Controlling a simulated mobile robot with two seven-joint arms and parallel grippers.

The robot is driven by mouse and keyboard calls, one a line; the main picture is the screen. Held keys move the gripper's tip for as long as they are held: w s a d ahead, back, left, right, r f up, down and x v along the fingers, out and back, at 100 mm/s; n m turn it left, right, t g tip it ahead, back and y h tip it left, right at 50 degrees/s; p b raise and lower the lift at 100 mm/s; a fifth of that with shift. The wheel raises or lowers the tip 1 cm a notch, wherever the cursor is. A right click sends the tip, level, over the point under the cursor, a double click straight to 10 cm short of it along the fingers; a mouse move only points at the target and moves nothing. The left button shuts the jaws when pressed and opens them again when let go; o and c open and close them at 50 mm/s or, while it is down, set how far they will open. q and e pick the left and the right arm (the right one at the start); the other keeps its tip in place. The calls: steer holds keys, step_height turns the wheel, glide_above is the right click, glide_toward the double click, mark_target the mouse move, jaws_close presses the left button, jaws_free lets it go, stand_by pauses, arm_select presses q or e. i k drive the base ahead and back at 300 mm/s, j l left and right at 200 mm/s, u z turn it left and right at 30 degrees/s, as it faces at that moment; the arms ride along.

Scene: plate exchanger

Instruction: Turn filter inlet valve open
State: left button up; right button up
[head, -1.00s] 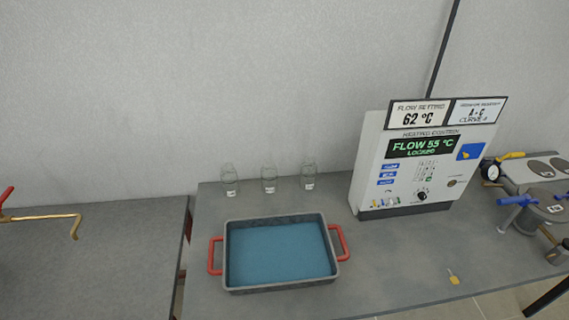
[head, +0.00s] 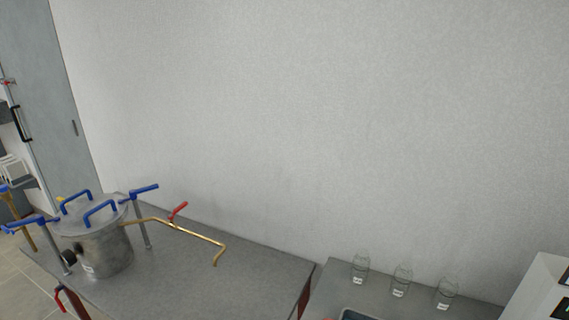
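A steel vessel (head: 103,252) with a lid and blue handles stands on the left grey table. A brass pipe (head: 185,231) runs from it to the right and bends down at its open end. A red valve lever (head: 178,210) sits on this pipe and tilts up to the right. No label names the filter inlet valve, so I cannot tell for certain that this is it. Neither of my grippers is in view.
Blue T-handles (head: 143,190) rise beside the vessel. Another red handle (head: 60,299) shows at the table's front left. Bare table (head: 200,275) lies below the pipe. Three glass jars (head: 401,281) stand on the right table, with a white control box (head: 537,292) at the edge.

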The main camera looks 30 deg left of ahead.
mark_target(57, 300)
steer(key=u, duration=0.5)
steer(key=j+u, duration=0.1)
steer(key=u, duration=0.4)
steer(key=i+u, duration=0.1)
steer(key=u, duration=0.35)
steer(key=j+u, duration=0.1)
steer(key=u, duration=0.9)
steer(key=i, duration=0.5)
steer(key=i+l+u, duration=0.1)
steer(key=i, duration=0.4)
steer(key=u, duration=1.1)
steer(key=i+u, duration=0.15)
steer(key=i, duration=3)
steer(key=i+j+z, duration=0.1)
steer(key=i, duration=1.5)
